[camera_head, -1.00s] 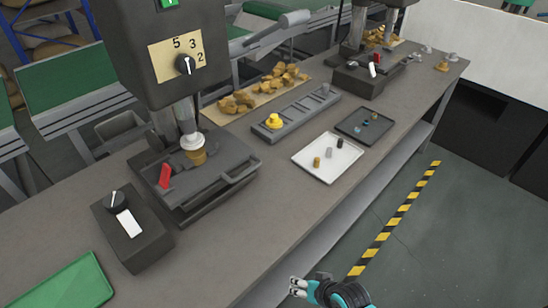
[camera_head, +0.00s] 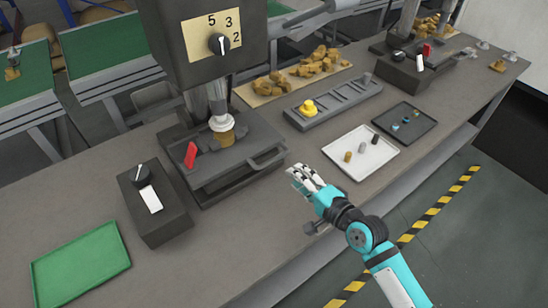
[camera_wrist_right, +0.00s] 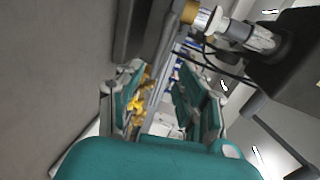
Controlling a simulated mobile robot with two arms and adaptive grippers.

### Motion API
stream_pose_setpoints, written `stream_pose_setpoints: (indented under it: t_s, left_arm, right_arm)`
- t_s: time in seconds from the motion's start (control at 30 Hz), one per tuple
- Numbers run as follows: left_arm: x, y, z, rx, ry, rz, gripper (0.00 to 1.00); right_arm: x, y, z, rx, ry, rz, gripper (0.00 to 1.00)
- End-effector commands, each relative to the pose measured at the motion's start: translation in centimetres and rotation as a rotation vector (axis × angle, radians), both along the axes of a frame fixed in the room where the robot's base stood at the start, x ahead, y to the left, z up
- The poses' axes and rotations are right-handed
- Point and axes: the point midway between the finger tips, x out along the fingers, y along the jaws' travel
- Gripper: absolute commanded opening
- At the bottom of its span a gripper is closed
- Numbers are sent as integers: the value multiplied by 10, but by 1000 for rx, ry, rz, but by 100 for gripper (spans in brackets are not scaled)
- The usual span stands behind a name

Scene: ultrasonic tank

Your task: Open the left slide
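The left slide (camera_head: 222,162) is a dark grey plate in the base of the left machine (camera_head: 205,65), with a bar handle (camera_head: 268,160) on its right-hand side. A gold piece (camera_head: 226,138) stands on it under the machine's white-tipped tool. My right gripper (camera_head: 301,176) is above the table's front edge, to the right of the handle and apart from it. In the right wrist view its two teal fingers (camera_wrist_right: 163,88) are spread with nothing held between them. The gold piece and tool also show near the top of that view. My left gripper is out of view.
A control box (camera_head: 155,210) with knob and green tray (camera_head: 80,262) lie left of the slide. A white tray (camera_head: 345,139) with small pieces lies just behind my right gripper. A grey rack (camera_head: 335,103) stands farther back. The table between handle and gripper is clear.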

Motion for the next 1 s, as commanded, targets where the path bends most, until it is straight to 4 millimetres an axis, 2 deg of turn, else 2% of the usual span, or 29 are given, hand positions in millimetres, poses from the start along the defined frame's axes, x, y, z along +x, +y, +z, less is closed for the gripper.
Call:
stream_pose_setpoints:
  t_s: [0.03, 0.2, 0.5, 0.7, 0.97, 1.0]
  left_arm:
    - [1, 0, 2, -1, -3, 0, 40]
    - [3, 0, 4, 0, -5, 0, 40]
    - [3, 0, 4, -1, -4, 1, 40]
    - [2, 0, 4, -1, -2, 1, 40]
    - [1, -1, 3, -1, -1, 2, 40]
    - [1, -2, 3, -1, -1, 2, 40]
  right_arm:
    - [11, 7, 0, 2, -1, -1, 37]
    - [40, 29, -9, 0, -1, 0, 37]
    - [79, 58, -21, -1, -1, 0, 37]
    - [88, 65, -23, -1, -1, 0, 37]
    - [89, 65, -23, -1, -1, 0, 37]
    - [89, 65, -24, -1, -1, 0, 32]
